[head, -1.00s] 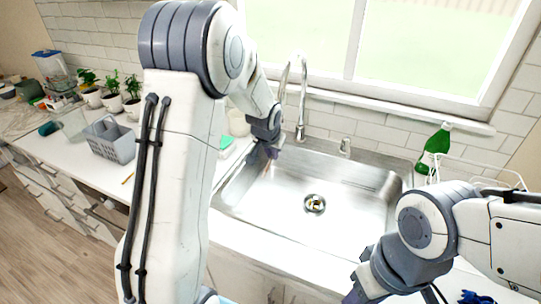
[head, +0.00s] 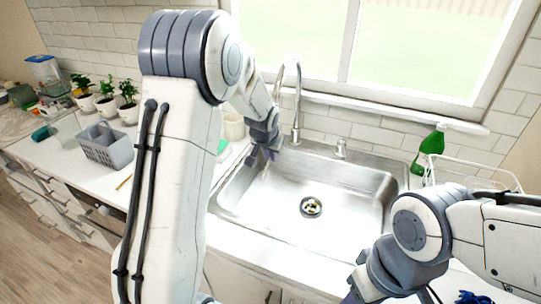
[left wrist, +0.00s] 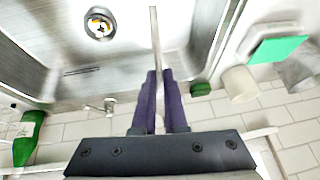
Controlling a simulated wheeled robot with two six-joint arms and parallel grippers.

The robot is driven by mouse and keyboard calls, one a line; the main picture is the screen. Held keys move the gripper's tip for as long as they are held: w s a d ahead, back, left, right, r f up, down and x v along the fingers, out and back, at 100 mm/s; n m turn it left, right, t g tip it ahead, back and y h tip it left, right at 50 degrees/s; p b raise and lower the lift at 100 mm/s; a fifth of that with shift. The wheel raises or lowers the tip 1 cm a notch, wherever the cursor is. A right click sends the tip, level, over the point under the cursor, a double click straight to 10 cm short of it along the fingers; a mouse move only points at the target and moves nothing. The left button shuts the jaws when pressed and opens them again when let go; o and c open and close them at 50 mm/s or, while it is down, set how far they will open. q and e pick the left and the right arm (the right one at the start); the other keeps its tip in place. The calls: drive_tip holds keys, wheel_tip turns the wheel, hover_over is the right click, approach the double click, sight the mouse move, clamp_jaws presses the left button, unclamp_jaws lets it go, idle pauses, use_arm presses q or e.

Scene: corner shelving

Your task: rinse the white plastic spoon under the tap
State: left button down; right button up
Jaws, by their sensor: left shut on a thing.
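My left gripper (head: 270,153) is over the back left part of the steel sink (head: 345,215), just left of the tap (head: 297,95) and below its curved spout. In the left wrist view its purple fingers (left wrist: 160,75) are shut on a thin pale handle, which I take for the white plastic spoon (left wrist: 155,40). The spoon points away from the fingers over the basin; its far end leaves the picture. In the head view only a faint pale sliver shows below the fingers. I cannot make out running water. My right gripper (head: 352,293) is partly cut off at the bottom edge; its opening is unclear.
A soap dispenser (head: 341,148) stands behind the sink. A green bottle (head: 430,150) and a white wire rack (head: 480,170) are at the right. A grey basket (head: 105,148) and potted plants (head: 105,100) stand on the left counter. The basin around the drain (head: 311,207) is clear.

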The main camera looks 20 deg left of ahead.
use_arm(q)
drive_tip(key=shift+d, duration=0.25)
drive_tip(key=shift+s, duration=0.1)
drive_tip(key=s+d+b, duration=0.1)
drive_tip(key=s+b, duration=0.3)
drive_tip(key=s, duration=0.3)
drive_tip(key=shift+s+d, duration=0.25)
drive_tip(key=shift+s, duration=0.05)
drive_tip(key=shift+r, duration=0.1)
idle(1.3)
drive_tip(key=s+r+p, duration=0.1)
drive_tip(key=s+r, duration=0.3)
drive_tip(key=s, duration=0.1)
drive_tip(key=shift+d+p, duration=0.4)
drive_tip(key=shift+d, duration=0.05)
